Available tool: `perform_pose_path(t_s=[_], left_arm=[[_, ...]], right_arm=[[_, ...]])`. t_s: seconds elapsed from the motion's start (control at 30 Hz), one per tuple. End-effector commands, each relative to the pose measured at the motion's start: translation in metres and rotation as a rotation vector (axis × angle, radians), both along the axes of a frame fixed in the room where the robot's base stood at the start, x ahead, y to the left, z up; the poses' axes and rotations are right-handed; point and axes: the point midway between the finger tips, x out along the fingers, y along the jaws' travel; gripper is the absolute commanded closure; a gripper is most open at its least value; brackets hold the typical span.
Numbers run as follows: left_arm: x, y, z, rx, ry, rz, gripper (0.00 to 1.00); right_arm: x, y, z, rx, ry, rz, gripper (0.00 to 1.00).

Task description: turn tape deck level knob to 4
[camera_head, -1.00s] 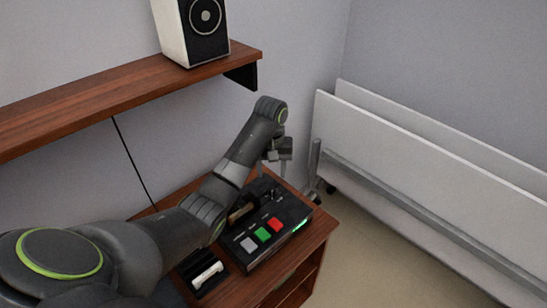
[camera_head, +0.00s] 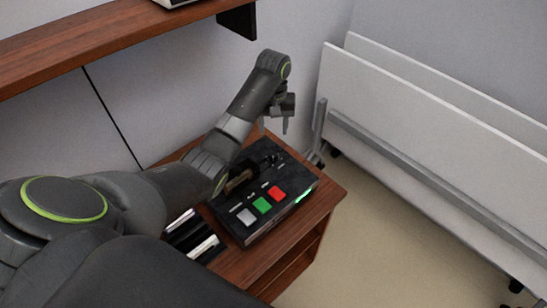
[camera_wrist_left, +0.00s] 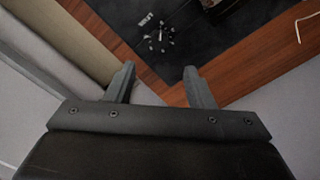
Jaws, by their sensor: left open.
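The black tape deck (camera_head: 297,176) sits on a brown wooden cabinet. It has a grey, a green and a red button and a lit green strip on its front edge. The level knob (camera_wrist_left: 160,39) shows in the left wrist view as a small dark dial ringed by white marks; its setting is too small to read. My left gripper (camera_head: 274,128) is open and empty above the far right corner of the deck. In the left wrist view its fingertips (camera_wrist_left: 159,72) are apart, with the knob beyond them and between their lines. My right gripper is not in view.
The wooden cabinet (camera_head: 325,200) has an open front. A wooden wall shelf (camera_head: 130,38) runs above at the left, bearing the speaker's base (camera_head: 172,2). White folded panels (camera_head: 430,115) on a grey frame stand at the right. Floor between is clear.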

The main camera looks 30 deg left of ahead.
Motion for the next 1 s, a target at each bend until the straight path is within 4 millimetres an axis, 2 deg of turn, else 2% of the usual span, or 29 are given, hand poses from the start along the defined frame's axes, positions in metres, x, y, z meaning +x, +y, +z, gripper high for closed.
perform_pose_path(t_s=[0.03, 0.07, 0.2, 0.27, 0.4, 0.6, 0.8, 1.0], left_arm=[[0.0, 0.0, -0.012, 0.0, 0.0, 0.0, 0.52], [0.0, 0.0, -0.015, 0.0, 0.0, 0.0, 0.52], [0.0, 0.0, -0.031, 0.0, 0.0, -0.001, 0.52], [-0.001, -0.001, -0.038, -0.002, 0.006, 0.001, 0.52], [-0.001, 0.0, -0.067, -0.001, 0.005, 0.0, 0.52], [-0.001, -0.001, -0.097, -0.001, 0.003, -0.001, 0.52], [-0.001, 0.0, -0.11, 0.001, 0.0, -0.002, 0.52], [0.0, 0.0, -0.111, 0.0, 0.0, -0.002, 0.52]], right_arm=[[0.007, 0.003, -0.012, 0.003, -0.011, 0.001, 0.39], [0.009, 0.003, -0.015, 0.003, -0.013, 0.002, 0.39], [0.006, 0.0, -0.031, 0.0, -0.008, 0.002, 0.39], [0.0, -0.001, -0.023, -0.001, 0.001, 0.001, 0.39], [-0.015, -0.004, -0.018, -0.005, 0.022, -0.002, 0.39], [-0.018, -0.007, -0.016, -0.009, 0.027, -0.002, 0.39], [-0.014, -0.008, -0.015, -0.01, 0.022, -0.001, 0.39], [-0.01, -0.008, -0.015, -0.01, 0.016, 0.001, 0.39]])
